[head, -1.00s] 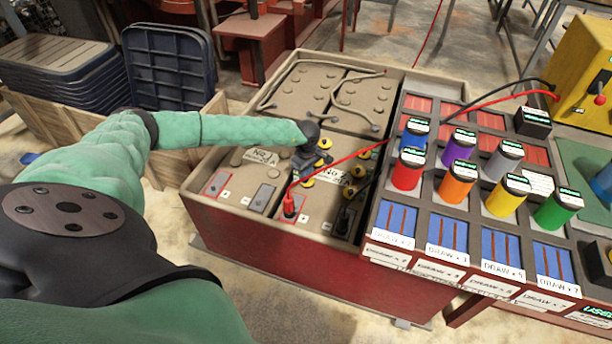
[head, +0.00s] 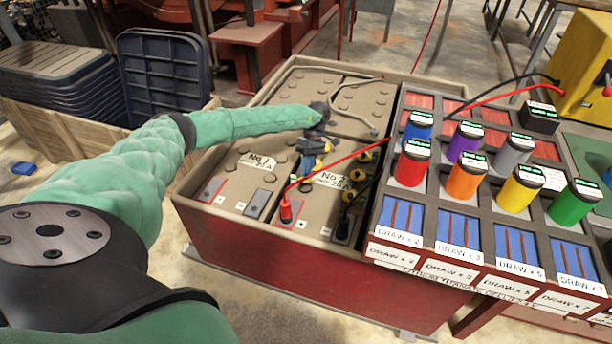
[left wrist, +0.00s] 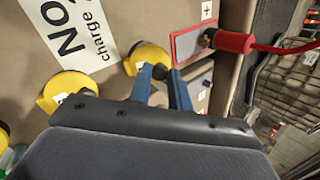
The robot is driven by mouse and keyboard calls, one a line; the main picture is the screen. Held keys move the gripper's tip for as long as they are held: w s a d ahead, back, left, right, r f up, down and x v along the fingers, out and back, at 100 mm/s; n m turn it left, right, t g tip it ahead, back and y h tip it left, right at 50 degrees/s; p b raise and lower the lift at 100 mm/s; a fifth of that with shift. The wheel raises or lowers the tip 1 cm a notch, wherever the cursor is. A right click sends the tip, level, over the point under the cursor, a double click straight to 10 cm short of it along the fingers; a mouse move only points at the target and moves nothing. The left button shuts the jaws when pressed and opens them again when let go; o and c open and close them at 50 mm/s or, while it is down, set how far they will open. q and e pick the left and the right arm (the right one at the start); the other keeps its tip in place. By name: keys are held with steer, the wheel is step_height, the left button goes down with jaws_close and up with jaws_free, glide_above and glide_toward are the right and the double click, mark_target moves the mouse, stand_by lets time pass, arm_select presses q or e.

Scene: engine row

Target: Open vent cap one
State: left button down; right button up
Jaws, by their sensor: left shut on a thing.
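Yellow vent caps with small dark knobs stand on the battery marked No 2 (head: 322,205). One cap (left wrist: 150,55) is at my left fingertips in the left wrist view. My left gripper (head: 311,165) reaches down over the battery; its two blue fingers (left wrist: 160,78) are close around the dark knob of that cap. The cap looks seated on the battery top. Another yellow cap (left wrist: 66,90) is to its left, partly behind the gripper body. I cannot read which cap is number one. My right gripper is not in view.
A red clamp (left wrist: 232,42) and cable sit on a terminal close to the held cap. A black clamp (head: 343,222) is nearby. A rack of coloured cylinders (head: 466,172) borders the battery box (head: 270,240) on the right.

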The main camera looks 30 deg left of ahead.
arm_select(q)
steer(key=shift+w+a+g+h+b, duration=0.15)
steer(key=shift+w+g+b, duration=0.2)
steer(key=shift+g+b, duration=0.35)
steer(key=shift+w+g+h+b, duration=0.15)
steer(key=shift+w+g+b, duration=0.2)
steer(key=shift+b, duration=0.5)
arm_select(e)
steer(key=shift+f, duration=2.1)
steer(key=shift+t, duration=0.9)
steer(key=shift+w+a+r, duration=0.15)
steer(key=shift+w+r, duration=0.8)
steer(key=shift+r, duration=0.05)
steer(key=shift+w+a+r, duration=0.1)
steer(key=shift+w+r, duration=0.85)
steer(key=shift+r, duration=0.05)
arm_select(q)
steer(key=c, duration=1.3)
jaws_free()
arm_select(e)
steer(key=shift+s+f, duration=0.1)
